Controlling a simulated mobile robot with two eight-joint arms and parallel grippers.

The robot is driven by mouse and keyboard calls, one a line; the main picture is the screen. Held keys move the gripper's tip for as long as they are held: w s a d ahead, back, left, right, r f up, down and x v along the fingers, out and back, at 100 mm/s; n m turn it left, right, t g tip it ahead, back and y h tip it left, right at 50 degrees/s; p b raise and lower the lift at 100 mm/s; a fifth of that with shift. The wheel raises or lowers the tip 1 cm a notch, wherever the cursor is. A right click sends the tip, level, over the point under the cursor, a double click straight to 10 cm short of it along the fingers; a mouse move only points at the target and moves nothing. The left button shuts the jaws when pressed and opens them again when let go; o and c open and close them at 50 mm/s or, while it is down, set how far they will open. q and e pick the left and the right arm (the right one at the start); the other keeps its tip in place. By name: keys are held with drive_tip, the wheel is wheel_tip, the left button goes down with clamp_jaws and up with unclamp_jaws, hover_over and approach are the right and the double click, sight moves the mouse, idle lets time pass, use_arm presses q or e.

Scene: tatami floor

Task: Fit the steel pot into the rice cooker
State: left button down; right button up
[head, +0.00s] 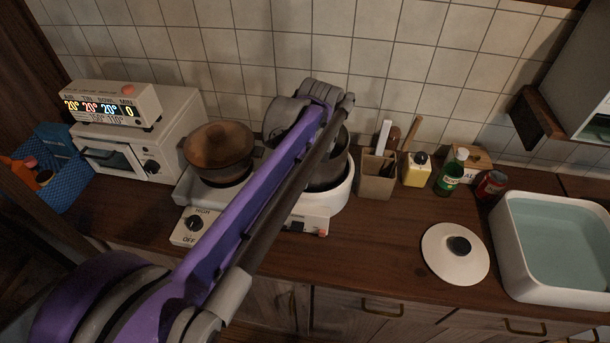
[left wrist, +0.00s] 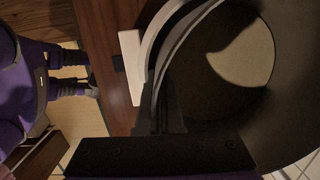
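The dark steel pot (head: 329,174) is at the white round rice cooker (head: 338,203), its lower part inside the cooker's rim. My arm hides its left side, and I cannot tell whether it is fully seated. In the left wrist view the pot's inside (left wrist: 215,95) looks empty, with the cooker's white rim (left wrist: 150,42) close along its left side. My left gripper (left wrist: 161,95) has its dark fingers close together on the pot's rim and wall; my arm hides them in the head view.
A white lid (head: 443,262) with a black knob lies on the counter. A brown pot (head: 218,150) sits on the stove left of my arm. A utensil holder (head: 375,180) and bottles stand right of the cooker. A water-filled sink (head: 508,222) is far right. The front counter is clear.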

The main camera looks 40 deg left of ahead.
use_arm(q)
drive_tip(key=shift+f, duration=0.2)
idle(0.6)
drive_tip(key=c, duration=1)
unclamp_jaws()
drive_tip(key=shift+f, duration=0.1)
drive_tip(key=shift+d, duration=0.1)
drive_tip(key=r, duration=0.7)
drive_tip(key=d+r, duration=0.1)
drive_tip(key=r, duration=0.3)
drive_tip(key=shift+w+p, duration=0.25)
drive_tip(key=shift+p, duration=0.15)
drive_tip(key=shift+d, duration=0.1)
